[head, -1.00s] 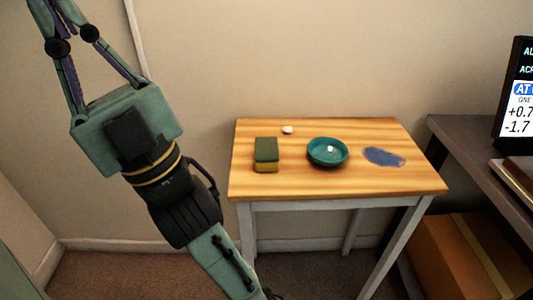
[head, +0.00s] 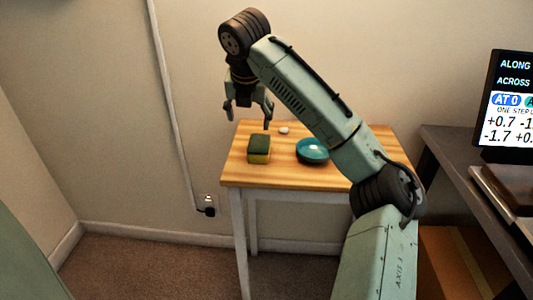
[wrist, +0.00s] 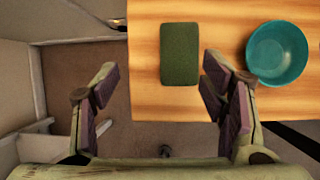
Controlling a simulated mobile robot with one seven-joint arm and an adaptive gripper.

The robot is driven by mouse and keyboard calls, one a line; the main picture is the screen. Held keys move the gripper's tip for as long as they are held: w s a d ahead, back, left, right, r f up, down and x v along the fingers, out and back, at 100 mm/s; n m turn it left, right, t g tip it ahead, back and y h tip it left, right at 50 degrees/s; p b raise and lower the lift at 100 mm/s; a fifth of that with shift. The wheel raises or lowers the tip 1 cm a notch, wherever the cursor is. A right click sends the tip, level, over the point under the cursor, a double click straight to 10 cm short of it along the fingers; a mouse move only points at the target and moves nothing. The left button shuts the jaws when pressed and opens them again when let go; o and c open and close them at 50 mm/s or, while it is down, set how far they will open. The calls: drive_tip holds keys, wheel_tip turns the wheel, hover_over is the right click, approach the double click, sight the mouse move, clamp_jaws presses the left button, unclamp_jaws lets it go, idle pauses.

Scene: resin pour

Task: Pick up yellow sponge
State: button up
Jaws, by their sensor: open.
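My gripper (head: 248,113) is open and empty, fingers pointing down, above the table's left edge and above the sponge. In the wrist view the sponge appears ahead of the fingers, between them but nearer the right finger. Nothing touches it.
A teal bowl (head: 313,151) stands right of the sponge, and a small white object (head: 283,131) lies behind it. The table (head: 285,175) has bare wood in front. A grey desk with a screen (head: 505,105) stands to the right.

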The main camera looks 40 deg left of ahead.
sight(259, 143)
drive_tip(key=shift+o, duration=0.3)
drive_tip(key=shift+w+d+f+n+h, duration=0.1)
drive_tip(key=shift+w+d+f+h, duration=0.1)
drive_tip(key=shift+d, duration=0.2)
drive_tip(key=shift+w+d+f+n+h, duration=0.1)
drive_tip(key=shift+w+d+h, duration=0.1)
drive_tip(key=shift+d, duration=0.25)
drive_tip(key=shift+w+d+f+n+h, duration=0.1)
drive_tip(key=shift+w+d+f+h, duration=0.1)
drive_tip(key=shift+d, duration=0.2)
drive_tip(key=x, duration=0.3)
drive_tip(key=shift+a+f, duration=0.25)
drive_tip(key=shift+f, duration=0.1)
drive_tip(key=shift+s+p+x, duration=0.2)
drive_tip(key=shift+p+x, duration=0.35)
drive_tip(key=shift+x, duration=2.5)
drive_tip(key=shift+a, duration=0.1)
drive_tip(key=shift+f+p, duration=0.25)
drive_tip(key=shift+p, duration=0.1)
drive_tip(key=shift+c, duration=0.2)
drive_tip(key=c, duration=0.8)
